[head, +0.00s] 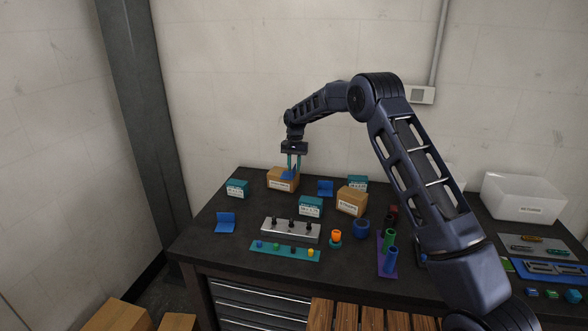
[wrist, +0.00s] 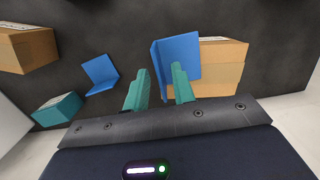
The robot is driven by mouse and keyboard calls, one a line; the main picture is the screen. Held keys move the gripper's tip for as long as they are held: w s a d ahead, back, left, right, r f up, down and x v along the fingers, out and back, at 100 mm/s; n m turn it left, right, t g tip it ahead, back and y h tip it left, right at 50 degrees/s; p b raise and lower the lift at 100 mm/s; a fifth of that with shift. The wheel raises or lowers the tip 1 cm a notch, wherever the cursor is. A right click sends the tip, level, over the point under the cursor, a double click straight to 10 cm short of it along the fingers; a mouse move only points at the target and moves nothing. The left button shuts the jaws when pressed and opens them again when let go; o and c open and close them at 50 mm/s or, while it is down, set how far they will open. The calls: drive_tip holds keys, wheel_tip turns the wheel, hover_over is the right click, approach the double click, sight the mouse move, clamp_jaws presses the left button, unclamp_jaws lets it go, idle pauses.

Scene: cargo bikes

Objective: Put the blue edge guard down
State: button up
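My gripper (head: 294,168) points down over the right part of a cardboard box at the back left of the workbench. A blue edge guard (head: 287,175), an L-shaped piece, is at its fingertips. In the wrist view one flange of this guard (wrist: 180,55) stands between the two teal fingers (wrist: 161,80), with a gap beside it, so the fingers look open around it. The guard overlaps the cardboard box (wrist: 225,75); whether it rests on it I cannot tell. Other blue edge guards stand on the bench, one right of the box (head: 325,187) and one at the front left (head: 225,222).
Teal boxes (head: 237,188) (head: 311,206) and another cardboard box (head: 351,201) stand nearby. A grey block with black pegs (head: 290,231) and a teal strip (head: 285,251) lie in front. A white bin (head: 524,198) is at the right. Bare bench shows at the left.

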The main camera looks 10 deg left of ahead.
wheel_tip(320, 180, up, 11)
drive_tip(key=w, duration=0.1)
drive_tip(key=s+d+r+t, duration=0.1)
drive_tip(key=s+d+r, duration=0.1)
drive_tip(key=d+r, duration=0.6)
drive_tip(key=s+d+r, duration=0.2)
drive_tip(key=d+r, duration=0.3)
drive_tip(key=d, duration=0.4)
drive_tip(key=s+d+r+t, duration=0.1)
drive_tip(key=s+d+r, duration=0.35)
drive_tip(key=d, duration=0.35)
drive_tip(key=s+d+r+t, duration=0.1)
drive_tip(key=s+d+r, duration=0.2)
drive_tip(key=s+d, duration=0.4)
drive_tip(key=s+d+t, duration=0.2)
drive_tip(key=s+d, duration=1.2)
drive_tip(key=s, duration=0.1)
drive_tip(key=s+d+f, duration=0.3)
drive_tip(key=s+f, duration=0.1)
drive_tip(key=s, duration=0.3)
drive_tip(key=s+d+f+t, duration=0.1)
drive_tip(key=s+d+f, duration=0.3)
drive_tip(key=s, duration=0.4)
drive_tip(key=shift+s+d+f, duration=0.15)
drive_tip(key=shift+f, duration=0.1)
idle(1.0)
